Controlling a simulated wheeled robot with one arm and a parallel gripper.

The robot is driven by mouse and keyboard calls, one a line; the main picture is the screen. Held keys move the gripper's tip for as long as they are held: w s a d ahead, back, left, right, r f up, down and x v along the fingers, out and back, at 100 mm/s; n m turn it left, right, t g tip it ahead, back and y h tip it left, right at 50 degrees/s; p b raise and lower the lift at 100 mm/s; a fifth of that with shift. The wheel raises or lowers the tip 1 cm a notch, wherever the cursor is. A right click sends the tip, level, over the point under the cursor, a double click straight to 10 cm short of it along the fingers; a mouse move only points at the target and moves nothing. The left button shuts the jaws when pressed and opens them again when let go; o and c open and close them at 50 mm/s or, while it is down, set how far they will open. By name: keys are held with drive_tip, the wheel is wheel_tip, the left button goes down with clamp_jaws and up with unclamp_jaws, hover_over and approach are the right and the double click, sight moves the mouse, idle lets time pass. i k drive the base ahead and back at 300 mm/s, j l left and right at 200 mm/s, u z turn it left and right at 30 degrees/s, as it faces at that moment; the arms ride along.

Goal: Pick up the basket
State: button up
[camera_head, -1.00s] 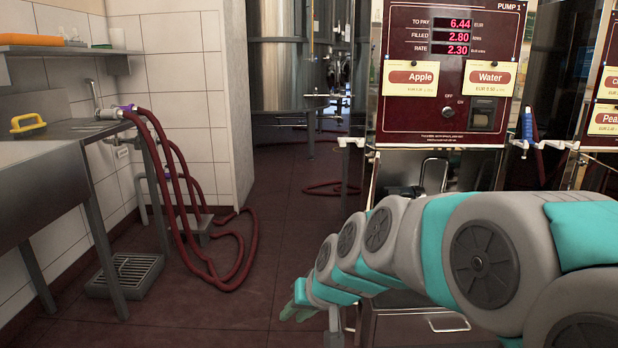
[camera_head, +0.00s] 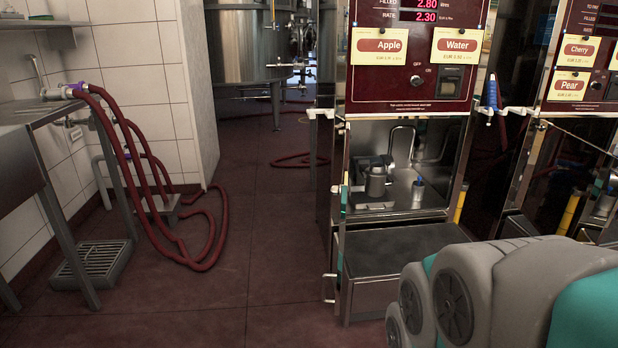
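I see no basket in the head view. My gripper is not in the picture. Only links of my own arm show at the lower right, and they cover part of the floor and the front of the pump there. What my gripper holds, if anything, cannot be seen.
The pump cabinet (camera_head: 410,60) with Apple and Water labels stands ahead. Its bay holds a metal canister (camera_head: 376,181), above a dark shelf (camera_head: 405,246). A red hose (camera_head: 205,262) lies on the left floor by a sink and a grate (camera_head: 93,264). The middle floor is clear.

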sight(418, 187)
drive_tip(key=i+j+z, duration=0.2)
drive_tip(key=j, duration=0.2)
drive_tip(key=i+j+z, duration=0.2)
drive_tip(key=j, duration=0.15)
drive_tip(key=i+l+u, duration=0.1)
drive_tip(key=i+l, duration=0.15)
drive_tip(key=i+l+u, duration=0.15)
drive_tip(key=i+l, duration=0.15)
drive_tip(key=i+l+u, duration=0.1)
drive_tip(key=l, duration=0.35)
drive_tip(key=i+l+u, duration=0.1)
drive_tip(key=i+l, duration=0.25)
drive_tip(key=i+l+u, duration=0.15)
drive_tip(key=l, duration=0.3)
drive_tip(key=i, duration=0.3)
